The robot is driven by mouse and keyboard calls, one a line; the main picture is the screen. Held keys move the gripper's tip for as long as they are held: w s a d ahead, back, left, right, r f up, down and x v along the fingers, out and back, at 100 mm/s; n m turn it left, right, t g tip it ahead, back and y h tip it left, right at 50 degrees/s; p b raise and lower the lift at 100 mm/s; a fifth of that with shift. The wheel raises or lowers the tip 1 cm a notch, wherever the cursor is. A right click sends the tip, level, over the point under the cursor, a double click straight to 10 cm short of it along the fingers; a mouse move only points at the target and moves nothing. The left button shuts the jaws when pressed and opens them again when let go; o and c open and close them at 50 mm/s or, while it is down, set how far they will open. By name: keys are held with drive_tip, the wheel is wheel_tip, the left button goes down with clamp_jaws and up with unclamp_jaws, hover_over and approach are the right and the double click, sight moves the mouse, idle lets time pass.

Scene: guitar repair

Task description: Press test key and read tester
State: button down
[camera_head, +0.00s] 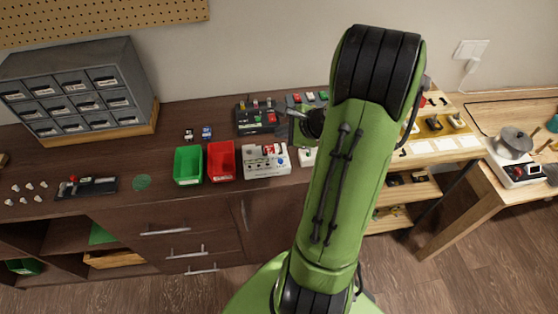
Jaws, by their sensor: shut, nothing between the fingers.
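A white box with printed labels and a red part on top (266,161) sits on the dark bench, right of the red bin. It looks like the tester, but its reading and any test key are too small to make out. My green arm reaches over the bench on the right. My gripper (287,113) is partly seen beyond it, small and dark, near a dark unit with knobs and a small green light (257,118). It is shut and empty. I cannot tell whether it touches anything. My arm hides part of the bench behind it.
Green (188,165) and red (221,161) bins stand left of the white box. A grey drawer cabinet (78,88) stands at the back left. A black strip with a red knob (87,187) lies at the front left. The bench between cabinet and bins is mostly clear.

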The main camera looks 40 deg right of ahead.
wheel_tip(320, 180, down, 9)
drive_tip(key=b, duration=0.7)
drive_tip(key=shift+r+b, duration=0.1)
drive_tip(key=shift+b, duration=0.2)
idle(1.3)
drive_tip(key=shift+f, duration=0.4)
drive_tip(key=shift+f+b, duration=0.45)
drive_tip(key=shift+b, duration=0.05)
idle(0.3)
drive_tip(key=shift+r+p, duration=0.85)
drive_tip(key=shift+r, duration=0.05)
wheel_tip(320, 180, up, 5)
drive_tip(key=p, duration=0.4)
drive_tip(key=shift+p, duration=0.4)
